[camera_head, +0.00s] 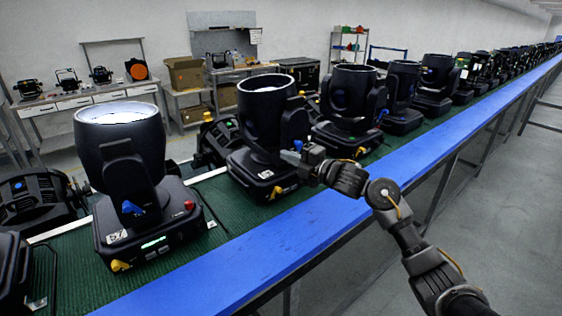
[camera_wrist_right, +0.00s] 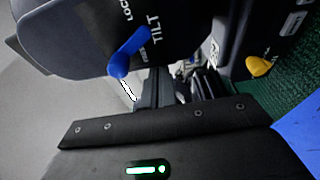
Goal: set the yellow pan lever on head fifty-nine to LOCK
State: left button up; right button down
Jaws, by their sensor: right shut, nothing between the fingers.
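My right gripper (camera_head: 291,157) is shut and empty, at the upright arm of the second black moving head (camera_head: 262,112) from the left. A blue lever (camera_head: 298,145) is beside its fingertips. This head's yellow lever (camera_head: 277,192) sits low on the base front, below the gripper; its setting is too small to tell. The number label (camera_head: 265,174) is unreadable, so I cannot confirm fifty-nine. In the right wrist view, a blue lever (camera_wrist_right: 128,52) sits by "LOCK" and "TILT" lettering, close to the fingers (camera_wrist_right: 180,84). A yellow lever (camera_wrist_right: 258,66) shows on a black base. My left gripper is out of view.
The nearer head (camera_head: 120,150) at left has its own yellow lever (camera_head: 121,266) and blue lever (camera_head: 131,208). More heads line the green belt (camera_head: 70,262) to the right. A blue rail (camera_head: 330,225) runs along its front. The aisle (camera_head: 490,220) is clear.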

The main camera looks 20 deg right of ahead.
jog(key=shift+d, duration=0.1)
jog(key=s+a, duration=0.2)
jog(key=a, duration=0.2)
jog(key=w+d+b+v, duration=0.1)
jog(key=b+v, duration=0.1)
jog(key=v, duration=0.7)
jog(key=shift+s+d+b, duration=0.3)
jog(key=shift+d+b, duration=0.05)
jog(key=shift+d, duration=0.05)
